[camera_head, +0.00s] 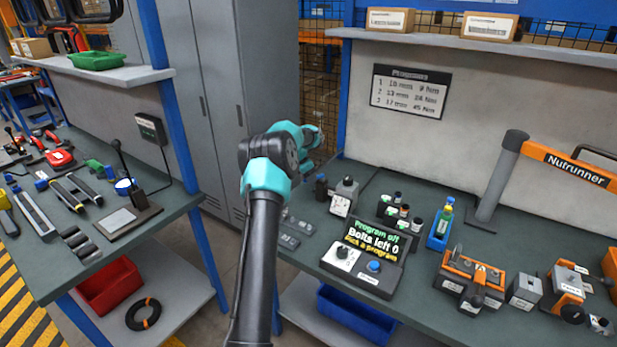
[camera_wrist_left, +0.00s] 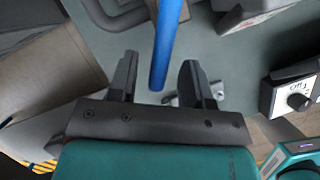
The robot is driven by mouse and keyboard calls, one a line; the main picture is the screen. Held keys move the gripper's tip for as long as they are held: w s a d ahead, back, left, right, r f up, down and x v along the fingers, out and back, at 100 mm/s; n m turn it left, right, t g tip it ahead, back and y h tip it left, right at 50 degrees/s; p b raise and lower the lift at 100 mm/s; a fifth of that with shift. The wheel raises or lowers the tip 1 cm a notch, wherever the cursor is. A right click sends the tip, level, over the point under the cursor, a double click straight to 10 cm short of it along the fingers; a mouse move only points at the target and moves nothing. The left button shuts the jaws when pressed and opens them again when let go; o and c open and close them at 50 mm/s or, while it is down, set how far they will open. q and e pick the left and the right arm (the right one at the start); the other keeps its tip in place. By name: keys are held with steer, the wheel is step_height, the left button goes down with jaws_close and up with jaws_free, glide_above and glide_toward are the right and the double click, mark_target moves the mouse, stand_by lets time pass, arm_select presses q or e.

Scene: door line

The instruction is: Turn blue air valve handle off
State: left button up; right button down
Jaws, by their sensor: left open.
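A blue bar with a rounded end, which looks like the valve handle (camera_wrist_left: 168,45), comes down from the top of the left wrist view. My left gripper (camera_wrist_left: 158,62) is open, its two dark fingers on either side of the bar's end. Gaps show between the bar and both fingers, and I cannot tell how far apart they are in depth. The valve body is not clear in either view. In the head view my left arm reaches over the bench's left end, and its wrist hides the handle and most of the gripper. My right gripper is out of view.
A small box with a black knob and an "Off" label (camera_wrist_left: 300,95) stands right of my fingers in the wrist view. The head view shows a program display (camera_head: 375,238), small bottles, and an orange fixture (camera_head: 470,275) on the bench. Grey lockers (camera_head: 215,90) stand behind.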

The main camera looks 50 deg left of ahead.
arm_select(q)
steer(key=shift+c, duration=0.2)
jaws_close()
steer(key=shift+s, duration=0.1)
stand_by(0.4)
